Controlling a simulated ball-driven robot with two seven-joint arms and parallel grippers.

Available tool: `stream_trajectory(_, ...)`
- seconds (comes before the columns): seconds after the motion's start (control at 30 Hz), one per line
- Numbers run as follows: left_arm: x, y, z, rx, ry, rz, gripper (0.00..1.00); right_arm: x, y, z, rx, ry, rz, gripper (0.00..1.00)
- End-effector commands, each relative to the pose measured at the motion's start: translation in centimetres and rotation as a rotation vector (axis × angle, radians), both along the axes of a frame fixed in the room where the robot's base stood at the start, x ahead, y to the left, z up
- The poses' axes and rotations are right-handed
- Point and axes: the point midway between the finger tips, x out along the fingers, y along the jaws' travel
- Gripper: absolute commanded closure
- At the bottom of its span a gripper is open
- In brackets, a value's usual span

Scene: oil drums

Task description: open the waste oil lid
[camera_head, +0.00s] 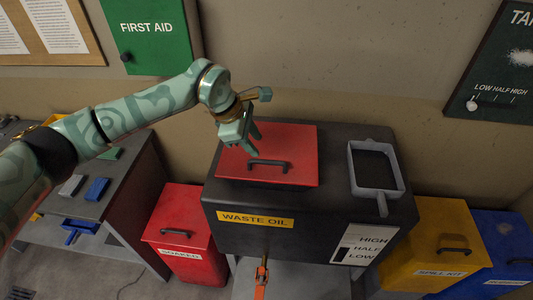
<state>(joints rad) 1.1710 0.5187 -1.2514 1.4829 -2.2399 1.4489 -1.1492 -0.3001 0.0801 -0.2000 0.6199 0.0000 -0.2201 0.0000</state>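The waste oil box (225,233) is a dark box with a yellow "WASTE OIL" label on its front. Its red lid (297,143) lies flat and closed on the top left. A dark bar handle (270,163) sits near the lid's front edge. My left gripper (248,146) reaches in from the left, over the lid, with its fingers pointing down just behind and left of the handle. The fingers look apart, with nothing between them. Whether a fingertip touches the lid or handle is unclear. My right gripper is not in view.
A grey tray with a handle (382,193) sits on the box top, right of the lid. A red bin (190,255) stands left; a yellow spill kit bin (425,230) and a blue bin (500,240) stand right. A workbench (125,195) is at the left, the wall behind.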

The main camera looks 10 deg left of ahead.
Motion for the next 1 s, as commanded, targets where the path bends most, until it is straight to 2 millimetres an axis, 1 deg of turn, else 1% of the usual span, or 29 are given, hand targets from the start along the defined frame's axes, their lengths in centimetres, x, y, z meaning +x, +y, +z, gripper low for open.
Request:
stream_trajectory(0.03, 0.1, -0.6, -1.1, -0.002, 0.005, 0.0, 0.66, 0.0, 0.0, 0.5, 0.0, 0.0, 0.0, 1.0)
stream_trajectory(0.1, 0.4, -1.3, -2.6, -0.002, 0.005, -0.001, 0.66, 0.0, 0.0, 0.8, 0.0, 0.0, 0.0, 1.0)
stream_trajectory(0.2, 0.8, -2.1, -4.5, -0.002, 0.003, -0.001, 0.66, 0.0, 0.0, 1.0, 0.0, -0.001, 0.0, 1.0)
stream_trajectory(0.33, 1.2, -2.8, -6.2, -0.003, 0.001, 0.0, 0.66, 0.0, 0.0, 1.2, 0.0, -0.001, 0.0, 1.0)
stream_trajectory(0.5, 1.4, -3.1, -7.3, -0.002, -0.001, 0.0, 0.66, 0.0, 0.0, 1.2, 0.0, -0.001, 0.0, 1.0)
stream_trajectory(0.77, 1.5, -3.2, -7.4, -0.002, -0.001, -0.001, 0.66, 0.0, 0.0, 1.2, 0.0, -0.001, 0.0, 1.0)
stream_trajectory(0.8, 1.5, -3.2, -7.4, -0.002, -0.001, -0.001, 0.77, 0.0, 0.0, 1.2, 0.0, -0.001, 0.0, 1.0)
stream_trajectory(0.87, 1.5, -3.2, -7.4, -0.002, -0.001, -0.001, 0.93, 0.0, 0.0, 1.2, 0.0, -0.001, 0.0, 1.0)
stream_trajectory(0.9, 1.5, -3.2, -7.4, -0.002, -0.001, 0.0, 1.0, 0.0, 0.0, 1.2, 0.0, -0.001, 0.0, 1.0)
stream_trajectory(1.0, 1.5, -3.2, -7.4, -0.002, -0.001, 0.0, 1.0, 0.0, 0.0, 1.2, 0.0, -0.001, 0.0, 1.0)
